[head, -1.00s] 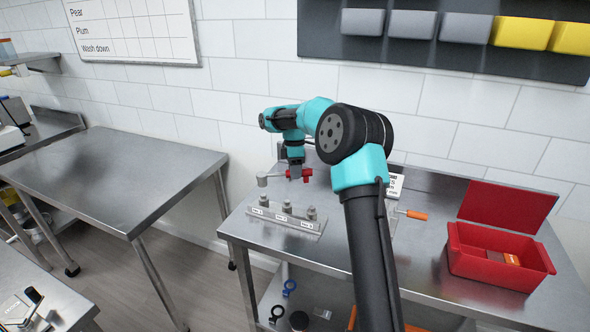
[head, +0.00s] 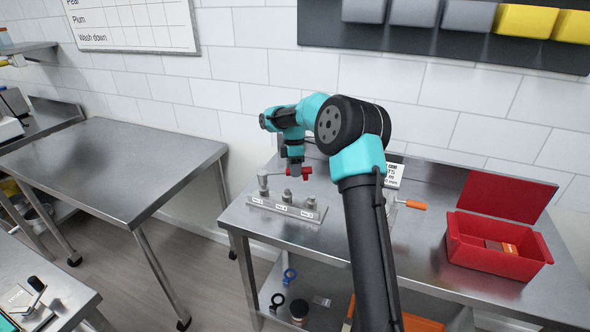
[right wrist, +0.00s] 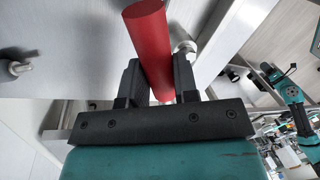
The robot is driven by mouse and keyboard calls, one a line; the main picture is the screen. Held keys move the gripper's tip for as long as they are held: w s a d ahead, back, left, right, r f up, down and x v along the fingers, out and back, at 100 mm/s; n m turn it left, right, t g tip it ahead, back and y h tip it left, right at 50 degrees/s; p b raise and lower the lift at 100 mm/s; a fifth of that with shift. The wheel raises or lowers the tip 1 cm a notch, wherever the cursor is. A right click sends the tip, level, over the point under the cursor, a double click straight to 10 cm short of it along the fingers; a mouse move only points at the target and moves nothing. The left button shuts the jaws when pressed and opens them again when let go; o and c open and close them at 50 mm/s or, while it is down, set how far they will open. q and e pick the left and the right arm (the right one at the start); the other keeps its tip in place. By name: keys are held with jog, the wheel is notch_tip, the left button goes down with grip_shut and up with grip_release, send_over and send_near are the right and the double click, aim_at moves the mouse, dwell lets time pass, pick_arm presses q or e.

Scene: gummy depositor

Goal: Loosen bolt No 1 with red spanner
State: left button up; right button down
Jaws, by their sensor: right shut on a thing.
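The red spanner (head: 305,172) is held in my right gripper (head: 296,167), above the back of the bolt plate (head: 298,211). In the right wrist view its red handle (right wrist: 148,40) lies between the two dark fingers of my right gripper (right wrist: 158,80). The spanner's grey head (head: 263,176) points left and is at the top of bolt No 1 (head: 263,189), at the plate's left end. I cannot tell whether it is seated around the bolt. Two more bolts, the middle one (head: 287,196) and the right one (head: 311,203), stand upright in the plate. My left gripper is not seen.
A red open box (head: 490,270) stands on the right of the steel bench (head: 415,255). An orange-handled tool (head: 414,205) and a small display (head: 394,172) are behind my right arm. A shelf below holds rings. Another steel table (head: 120,165) stands at left, across a gap.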

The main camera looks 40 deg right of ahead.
jog(key=shift+x, duration=1)
jog(key=shift+w+d, duration=0.1)
jog(key=shift+w, duration=0.15)
jog(key=w+n, duration=0.1)
jog(key=w+d+n, duration=0.1)
jog(key=shift+w+n+h, duration=0.15)
jog(key=shift+n+h, duration=0.15)
jog(key=w+n, duration=0.2)
jog(key=shift+w+d+n+h, duration=0.15)
jog(key=shift+w+n+h, duration=0.15)
jog(key=w+n, duration=0.3)
jog(key=shift+w+h, duration=0.15)
jog(key=shift+h, duration=0.25)
jog(key=w+n, duration=0.1)
jog(key=w+a+n, duration=0.1)
jog(key=n, duration=0.1)
jog(key=shift+w, duration=0.1)
jog(key=shift+r, duration=1.3)
